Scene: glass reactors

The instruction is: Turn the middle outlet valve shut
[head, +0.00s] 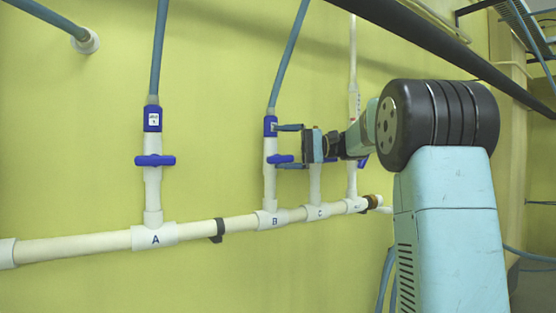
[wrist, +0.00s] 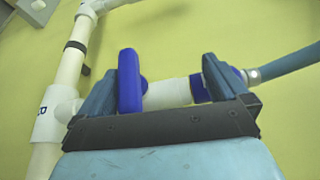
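The valve on outlet B, the middle of the lettered outlets A, B and C, has a blue handle (head: 283,158) on a white upright pipe. In the wrist view this handle (wrist: 130,80) lies across its pipe, at right angles to it. My gripper (head: 291,146) is open at valve B, one finger above the other. In the wrist view my gripper (wrist: 160,85) has the handle between its fingers, close beside the left one; I cannot tell whether they touch. The right finger is near the blue collar (wrist: 232,77). Outlet C (head: 315,185) is partly hidden behind my gripper.
Outlet A's blue handle (head: 155,160) lies across its pipe at the left, well clear of my arm. A white horizontal pipe (head: 90,247) joins the outlets along the yellow wall. Blue hoses (head: 290,52) rise from the outlets. A dark bar (head: 430,38) crosses above my arm.

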